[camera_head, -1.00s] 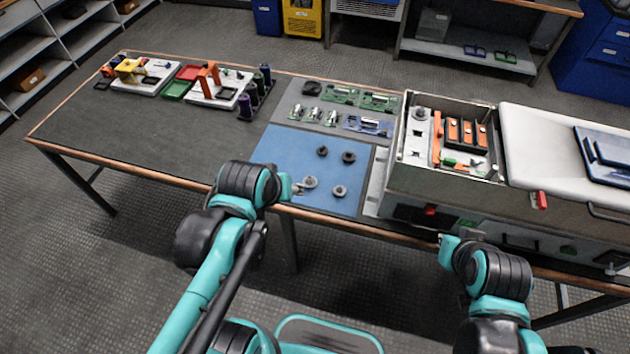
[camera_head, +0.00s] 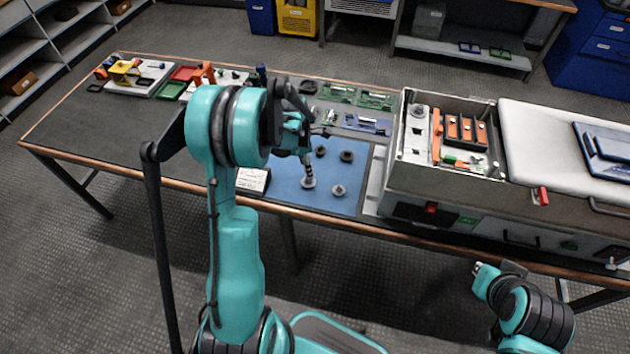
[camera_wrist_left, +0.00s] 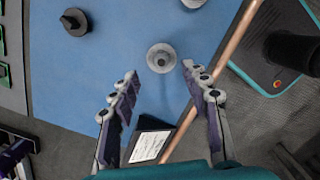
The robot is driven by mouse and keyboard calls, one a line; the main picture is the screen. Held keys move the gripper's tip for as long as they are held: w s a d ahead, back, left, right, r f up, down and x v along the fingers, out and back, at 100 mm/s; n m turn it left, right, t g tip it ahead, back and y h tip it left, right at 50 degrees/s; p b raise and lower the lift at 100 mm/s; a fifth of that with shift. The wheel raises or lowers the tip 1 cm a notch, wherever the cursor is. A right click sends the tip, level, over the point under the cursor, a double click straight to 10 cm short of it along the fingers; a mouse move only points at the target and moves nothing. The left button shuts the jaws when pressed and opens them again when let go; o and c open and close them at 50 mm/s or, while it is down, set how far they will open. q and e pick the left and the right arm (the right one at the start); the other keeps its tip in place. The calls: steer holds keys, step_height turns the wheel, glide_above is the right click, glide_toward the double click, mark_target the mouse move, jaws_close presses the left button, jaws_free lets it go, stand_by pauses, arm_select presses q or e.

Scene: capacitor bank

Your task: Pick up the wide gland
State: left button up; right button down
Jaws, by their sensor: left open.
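Several glands stand on the blue mat (camera_head: 285,192). A light grey gland with a broad round flange (camera_head: 308,183) is near the front; in the left wrist view it (camera_wrist_left: 160,58) lies just ahead of and between the fingertips. A second grey gland (camera_head: 338,190) is to its right. Two dark glands (camera_head: 320,151) (camera_head: 347,156) stand behind. Which one is the wide gland is not certain; the grey one by my fingers looks broad. My left gripper (camera_wrist_left: 159,74) is open and empty, above that gland. My right gripper (camera_head: 477,268) hangs before the table, its jaws too small to judge.
A white card in a dark holder (camera_head: 254,181) stands left of the mat, close to my left fingers. Circuit boards (camera_head: 368,124) lie behind the mat. An open metal cabinet (camera_head: 440,180) borders the right. The table's left part (camera_head: 100,130) is mostly clear.

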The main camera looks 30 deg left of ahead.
arm_select(q)
steer(key=f+b, duration=0.1)
steer(key=f, duration=0.1)
steer(key=f+b, duration=0.1)
steer(key=f, duration=0.2)
steer(key=f+b, duration=0.1)
steer(key=f, duration=0.1)
steer(key=shift+w+d+f, duration=0.25)
steer(key=shift+d+f, duration=0.05)
steer(key=shift+f, duration=0.05)
steer(key=shift+r, duration=0.1)
steer(key=shift+c, duration=0.4)
steer(key=c, duration=0.6)
